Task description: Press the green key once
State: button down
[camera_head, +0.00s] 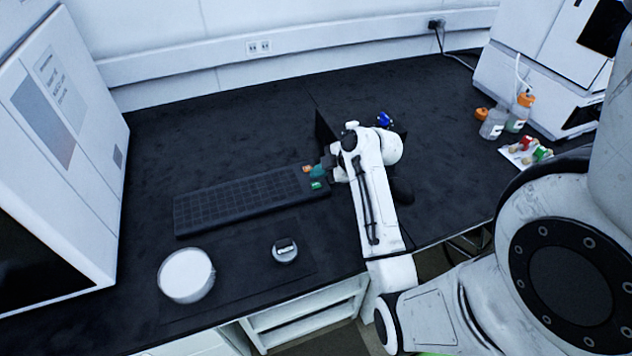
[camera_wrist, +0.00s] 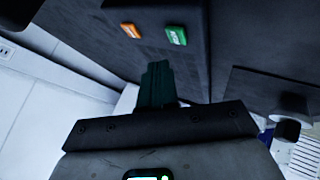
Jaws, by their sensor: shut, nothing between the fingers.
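The green key (camera_head: 317,185) sits at the right end of a long dark keyboard (camera_head: 235,203) on the black bench. In the wrist view the green key (camera_wrist: 176,36) has pale lettering and lies just beyond my fingertips, slightly right of them. An orange key (camera_head: 306,169) is beside it; it also shows in the wrist view (camera_wrist: 131,30). My gripper (camera_head: 317,171) is shut and empty, its teal fingers pointing left over the keyboard's right end. In the wrist view the shut fingers (camera_wrist: 157,70) appear apart from both keys. I cannot tell the exact height above the keyboard.
A white round container (camera_head: 186,275) and a small round device (camera_head: 285,251) stand in front of the keyboard. A white instrument (camera_head: 70,150) is at left. Bottles (camera_head: 519,112) and a white rack with coloured caps (camera_head: 526,151) are at right.

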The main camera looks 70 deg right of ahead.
aim_at(319, 186)
jog(key=shift+r+p, duration=1.25)
jog(key=shift+r, duration=0.65)
jog(key=shift+f, duration=0.1)
